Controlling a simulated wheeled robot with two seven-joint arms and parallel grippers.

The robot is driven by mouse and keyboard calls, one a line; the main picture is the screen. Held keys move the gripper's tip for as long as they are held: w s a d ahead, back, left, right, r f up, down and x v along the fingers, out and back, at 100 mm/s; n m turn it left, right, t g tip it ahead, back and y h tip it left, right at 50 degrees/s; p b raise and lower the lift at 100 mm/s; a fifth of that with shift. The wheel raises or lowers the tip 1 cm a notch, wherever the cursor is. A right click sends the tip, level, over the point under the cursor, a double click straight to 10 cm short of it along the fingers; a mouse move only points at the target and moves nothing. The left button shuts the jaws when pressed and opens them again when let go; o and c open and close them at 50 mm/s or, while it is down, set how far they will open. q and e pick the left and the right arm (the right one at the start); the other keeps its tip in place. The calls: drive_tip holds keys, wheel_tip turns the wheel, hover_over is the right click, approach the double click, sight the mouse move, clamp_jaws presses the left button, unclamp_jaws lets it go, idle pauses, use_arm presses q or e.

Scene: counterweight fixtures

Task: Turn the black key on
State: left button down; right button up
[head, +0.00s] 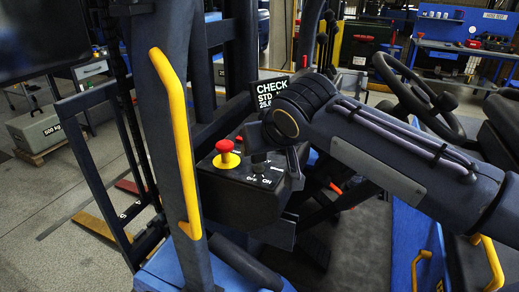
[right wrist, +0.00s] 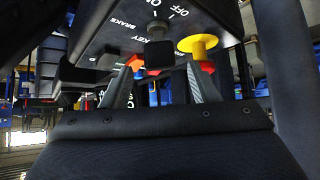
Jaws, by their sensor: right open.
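The black key (right wrist: 160,53) stands out from the dark control box (right wrist: 100,35) in the right wrist view, near the OFF and ON lettering. In the head view the key (head: 258,158) is a small dark shape on the box top (head: 235,205), partly hard to make out. I cannot tell which mark it points to. My right gripper (right wrist: 165,74) is open, its fingers on either side of the key in the wrist view, with gaps visible. In the head view the right gripper (head: 280,162) is at the key's right, partly hidden by its own wrist. My left gripper is not in view.
A red mushroom button on a yellow base (head: 227,155) sits close beside the key. A yellow grab rail (head: 175,140) on a dark post stands left of the box. A steering wheel (head: 420,95) is behind my right arm. A CHECK sign (head: 272,90) stands behind the box.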

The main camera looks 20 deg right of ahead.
drive_tip(key=shift+v, duration=2.35)
